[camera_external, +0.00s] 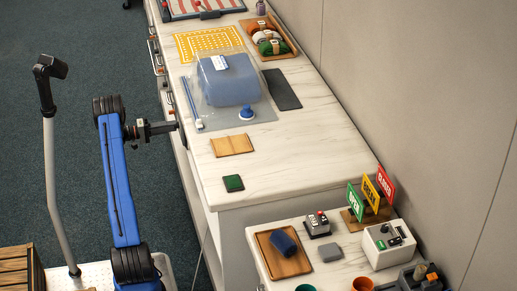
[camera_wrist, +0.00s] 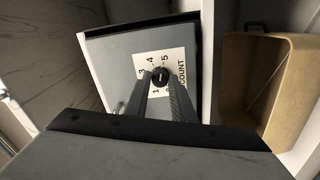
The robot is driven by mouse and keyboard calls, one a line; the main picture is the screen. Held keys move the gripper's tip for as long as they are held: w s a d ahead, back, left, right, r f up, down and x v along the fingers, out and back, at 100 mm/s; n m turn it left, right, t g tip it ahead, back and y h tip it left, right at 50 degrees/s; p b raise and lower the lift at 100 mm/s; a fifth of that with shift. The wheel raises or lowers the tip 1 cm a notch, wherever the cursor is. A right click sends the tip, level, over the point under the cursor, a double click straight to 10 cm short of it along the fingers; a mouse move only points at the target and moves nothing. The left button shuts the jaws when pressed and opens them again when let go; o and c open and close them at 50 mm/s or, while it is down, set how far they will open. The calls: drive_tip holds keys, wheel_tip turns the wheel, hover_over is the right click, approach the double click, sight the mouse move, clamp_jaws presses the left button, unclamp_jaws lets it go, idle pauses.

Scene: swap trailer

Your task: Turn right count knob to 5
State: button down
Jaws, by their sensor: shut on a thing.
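The count knob (camera_wrist: 160,77) is a small dark round knob on a white dial plate (camera_wrist: 178,66) marked COUNT, with digits including 3, 4 and 5 around it. The plate is on a grey panel (camera_wrist: 115,58). My gripper (camera_wrist: 160,80) is shut on the knob, one finger on each side. The fingers cover part of the dial, and I cannot tell which digit the knob points to. In the external view my gripper (camera_external: 176,127) is at the side of the long counter, and the knob is hidden there.
A tan open bin (camera_wrist: 262,75) is right of the panel. The long marble-topped counter (camera_external: 290,150) holds a blue bundle (camera_external: 228,80), mats and a tray. A nearer counter (camera_external: 345,245) carries a wooden tray (camera_external: 268,265) and small signs (camera_external: 370,194).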

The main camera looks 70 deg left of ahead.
drive_tip(key=shift+f+m, duration=0.1)
drive_tip(key=shift+m, duration=0.2)
idle(0.4)
drive_tip(key=c, duration=1.5)
unclamp_jaws()
drive_tip(key=s, duration=1.7)
drive_tip(key=shift+s, duration=0.2)
drive_tip(key=shift+w, duration=0.1)
